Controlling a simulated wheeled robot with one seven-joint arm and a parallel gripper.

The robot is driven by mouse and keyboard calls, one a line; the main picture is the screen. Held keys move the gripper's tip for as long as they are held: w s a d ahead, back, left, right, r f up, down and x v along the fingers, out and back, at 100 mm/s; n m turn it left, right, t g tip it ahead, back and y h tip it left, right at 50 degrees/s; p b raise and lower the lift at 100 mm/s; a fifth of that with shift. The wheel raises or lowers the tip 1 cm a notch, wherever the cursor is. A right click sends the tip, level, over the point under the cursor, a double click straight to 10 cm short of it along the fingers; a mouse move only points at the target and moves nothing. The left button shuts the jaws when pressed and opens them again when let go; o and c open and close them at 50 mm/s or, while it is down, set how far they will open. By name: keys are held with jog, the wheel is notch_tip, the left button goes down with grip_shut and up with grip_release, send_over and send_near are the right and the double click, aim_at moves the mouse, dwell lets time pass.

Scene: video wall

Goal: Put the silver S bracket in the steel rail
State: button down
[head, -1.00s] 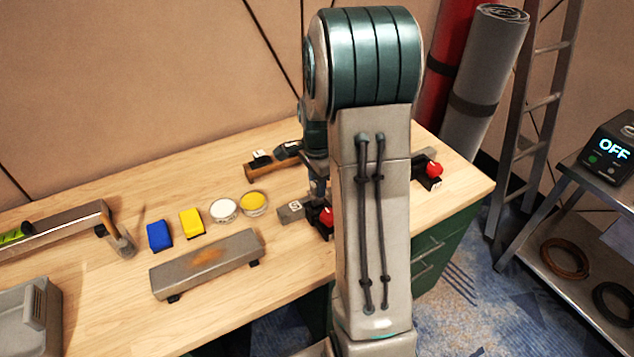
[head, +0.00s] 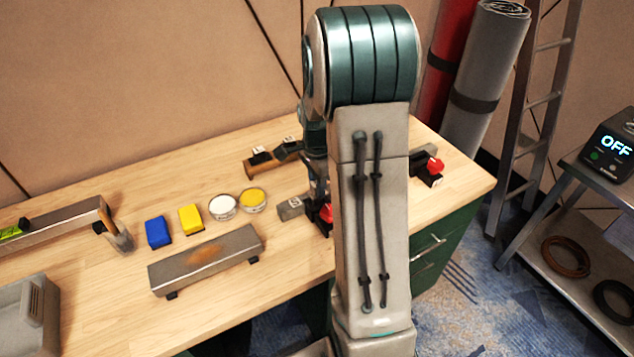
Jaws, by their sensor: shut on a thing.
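My gripper (head: 320,188) shows only in part at the left edge of my arm, low over the workbench. It is shut on the silver S bracket, which is mostly hidden. Below and left of it lies a grey steel piece (head: 291,209) with a small S tag, which looks like the end of the steel rail. It runs right, out of sight behind a red-knobbed clamp and my arm. I cannot tell whether the bracket touches the rail.
A brown rail (head: 262,168) with white-tagged dark pieces lies behind. A second red-knobbed clamp (head: 430,172) stands right of my arm. A rust-marked grey bar (head: 205,260), two round tins, a yellow block (head: 190,219) and a blue block (head: 158,233) lie left.

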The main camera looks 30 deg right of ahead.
jog(key=shift+f, duration=0.45)
jog(key=shift+f+b, duration=0.15)
jog(key=shift+b, duration=0.25)
jog(key=shift+f+b, duration=0.5)
jog(key=shift+f, duration=0.15)
jog(key=c, duration=0.7)
grip_release()
jog(key=shift+f, duration=0.1)
jog(key=shift+s, duration=0.15)
jog(key=shift+c, duration=0.6)
